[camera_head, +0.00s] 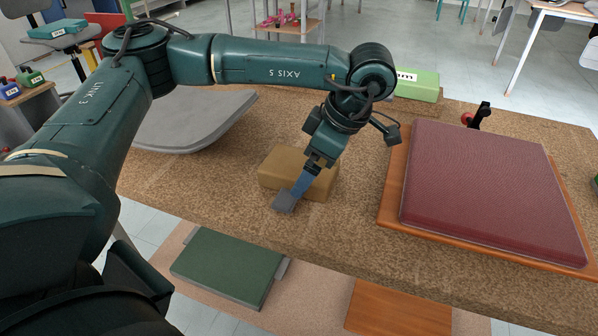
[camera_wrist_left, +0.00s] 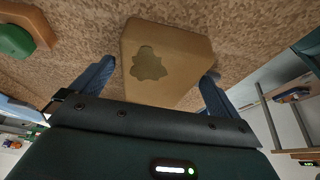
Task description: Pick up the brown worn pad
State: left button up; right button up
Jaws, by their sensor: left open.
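The brown worn pad (camera_head: 268,170) is a tan block lying on the speckled brown worktable, near its front edge. In the left wrist view the pad (camera_wrist_left: 185,50) shows a dark, irregular worn patch on its face. My left gripper (camera_head: 290,195) reaches down at the pad's front right side and hides part of it in the head view. Its blue fingers are apart. In the wrist view one finger shows on each side of the pad. Whether they touch it cannot be told. My right gripper is not in view.
A dark red padded seat (camera_head: 490,190) on an orange wooden board fills the table's right. A grey curved shell (camera_head: 190,122) lies left of the pad. A light green box (camera_head: 418,88) stands behind. A green pad (camera_head: 228,265) lies below the front edge.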

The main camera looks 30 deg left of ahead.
pick_arm(q)
jog(key=shift+c, duration=1.4)
jog(key=c, duration=0.6)
jog(key=shift+c, duration=0.2)
jog(key=shift+r, duration=0.1)
